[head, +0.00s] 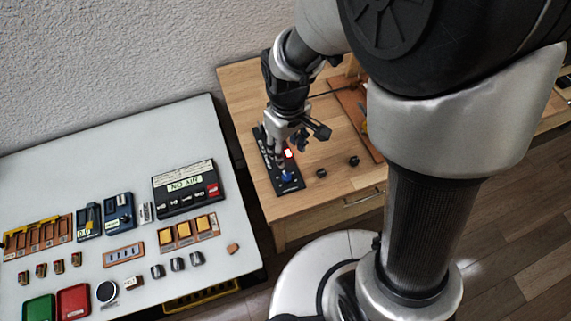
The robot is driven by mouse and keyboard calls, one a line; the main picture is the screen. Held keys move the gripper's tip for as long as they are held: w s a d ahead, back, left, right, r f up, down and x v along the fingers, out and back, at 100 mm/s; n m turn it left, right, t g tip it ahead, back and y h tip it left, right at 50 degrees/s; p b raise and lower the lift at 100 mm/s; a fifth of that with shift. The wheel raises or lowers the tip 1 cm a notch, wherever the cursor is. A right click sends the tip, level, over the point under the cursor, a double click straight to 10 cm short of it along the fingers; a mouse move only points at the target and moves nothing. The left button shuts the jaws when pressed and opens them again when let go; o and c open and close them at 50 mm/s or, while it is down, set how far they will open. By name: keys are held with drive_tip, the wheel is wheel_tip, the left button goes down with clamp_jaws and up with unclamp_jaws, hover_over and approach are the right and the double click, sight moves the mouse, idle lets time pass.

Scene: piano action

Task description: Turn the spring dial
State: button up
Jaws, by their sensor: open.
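A narrow black panel (289,188) lies on the wooden cabinet. It carries a small blue knob (287,176) at its near end, which may be the spring dial; I cannot read its label. A red lit display (288,154) sits further up the panel. My gripper (277,165) points down over the panel, just behind and left of the blue knob. It is open, with nothing visible between its fingers. Whether the fingers touch the panel or knob cannot be told. My gripper and wrist hide part of the panel.
Two small dark knobs (321,173) (354,161) stand on the wooden cabinet (240,90) right of the panel. A light grey table (120,135) at left holds a black "NO AIR" box (187,187), trays, and small parts. A gap separates table and cabinet.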

sight(287, 176)
wheel_tip(287, 176, down, 15)
drive_tip(key=b, duration=0.4)
drive_tip(key=shift+r, duration=0.1)
drive_tip(key=shift+c, duration=0.4)
clamp_jaws()
drive_tip(key=shift+m, duration=1.4)
drive_tip(key=shift+o, duration=0.4)
unclamp_jaws()
drive_tip(key=shift+r, duration=0.15)
